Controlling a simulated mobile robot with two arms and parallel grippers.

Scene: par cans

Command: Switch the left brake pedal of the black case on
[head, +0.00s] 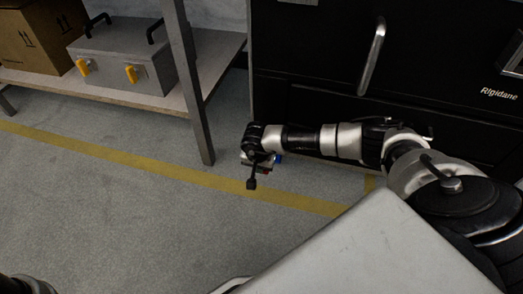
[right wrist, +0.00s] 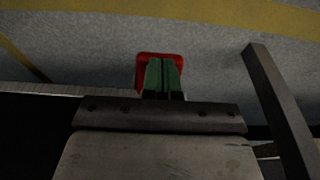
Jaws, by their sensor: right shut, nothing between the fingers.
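The black case (head: 310,70) stands at the upper right in the head view, with a silver upright handle (head: 373,55) on its front. A red pedal (right wrist: 160,55) shows in the right wrist view, right behind my fingertips. My left gripper is out of view.
A shelf (head: 120,97) with a grey metal box (head: 130,62) and a cardboard box (head: 38,40) stands at the left. Its metal leg (head: 190,90) is close to my right gripper. The floor with a yellow line (head: 140,158) is clear in front.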

